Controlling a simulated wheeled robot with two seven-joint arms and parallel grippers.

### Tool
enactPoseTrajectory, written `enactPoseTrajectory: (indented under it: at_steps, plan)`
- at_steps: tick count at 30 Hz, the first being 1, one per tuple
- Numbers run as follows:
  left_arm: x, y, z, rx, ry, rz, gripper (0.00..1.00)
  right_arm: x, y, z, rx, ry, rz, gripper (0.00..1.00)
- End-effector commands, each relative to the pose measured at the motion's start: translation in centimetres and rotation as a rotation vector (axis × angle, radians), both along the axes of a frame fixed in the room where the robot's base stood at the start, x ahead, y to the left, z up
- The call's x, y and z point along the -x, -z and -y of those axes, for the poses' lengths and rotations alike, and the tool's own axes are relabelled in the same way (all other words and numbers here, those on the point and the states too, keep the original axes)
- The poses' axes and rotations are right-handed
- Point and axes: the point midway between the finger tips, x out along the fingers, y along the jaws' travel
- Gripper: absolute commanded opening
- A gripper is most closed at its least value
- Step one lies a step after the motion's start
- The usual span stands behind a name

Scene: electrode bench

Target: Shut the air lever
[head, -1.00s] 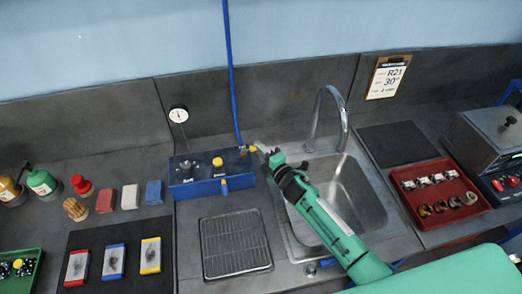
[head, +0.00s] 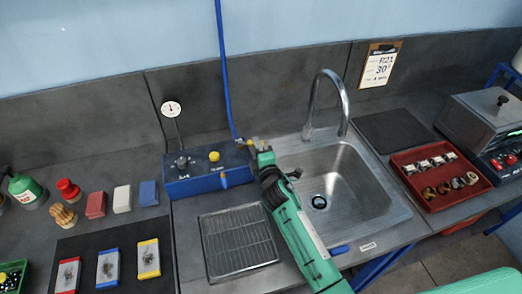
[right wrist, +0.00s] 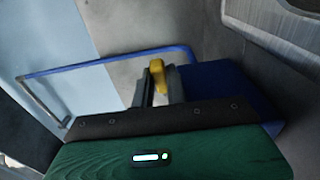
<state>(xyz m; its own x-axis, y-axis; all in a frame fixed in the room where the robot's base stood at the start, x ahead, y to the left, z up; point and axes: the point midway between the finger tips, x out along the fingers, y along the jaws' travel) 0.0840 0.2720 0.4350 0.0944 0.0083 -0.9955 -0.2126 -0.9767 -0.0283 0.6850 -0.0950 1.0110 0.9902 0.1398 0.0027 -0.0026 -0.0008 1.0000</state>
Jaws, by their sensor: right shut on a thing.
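The blue box (head: 205,178) stands at the back of the bench, left of the sink. My left gripper is out of view.
The sink (head: 345,190) with its curved tap (head: 343,100) lies right of my arm. A drain grid (head: 238,242) lies in front of the box. A round gauge (head: 171,109) stands behind it. A red tray (head: 440,182) is farther right.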

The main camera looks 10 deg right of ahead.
Motion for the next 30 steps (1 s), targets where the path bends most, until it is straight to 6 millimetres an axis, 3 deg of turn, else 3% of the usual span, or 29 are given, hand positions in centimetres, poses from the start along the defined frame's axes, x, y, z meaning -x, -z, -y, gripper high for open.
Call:
enactPoseTrajectory:
  at_steps: [5, 11, 12, 15, 25, 30]
  plan:
    - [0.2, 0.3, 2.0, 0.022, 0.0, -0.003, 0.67, 0.1, 0.0, 0.1, -0.001, 0.015, -0.002, 0.0]
    - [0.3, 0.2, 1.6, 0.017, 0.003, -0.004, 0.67, 0.1, 0.0, 0.1, -0.001, 0.014, -0.003, 0.0]
    - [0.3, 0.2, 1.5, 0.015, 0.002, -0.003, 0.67, 0.1, 0.0, 0.1, -0.001, 0.014, -0.003, 0.2]
    - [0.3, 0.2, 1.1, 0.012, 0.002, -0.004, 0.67, 0.1, 0.1, 0.1, -0.001, 0.014, -0.003, 0.36]
    - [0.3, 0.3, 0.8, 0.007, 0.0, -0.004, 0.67, 0.3, 0.1, 0.2, -0.001, 0.015, -0.003, 0.36]
    - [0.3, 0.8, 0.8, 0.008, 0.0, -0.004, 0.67, 2.1, 0.3, 0.4, -0.001, 0.015, -0.003, 0.36]
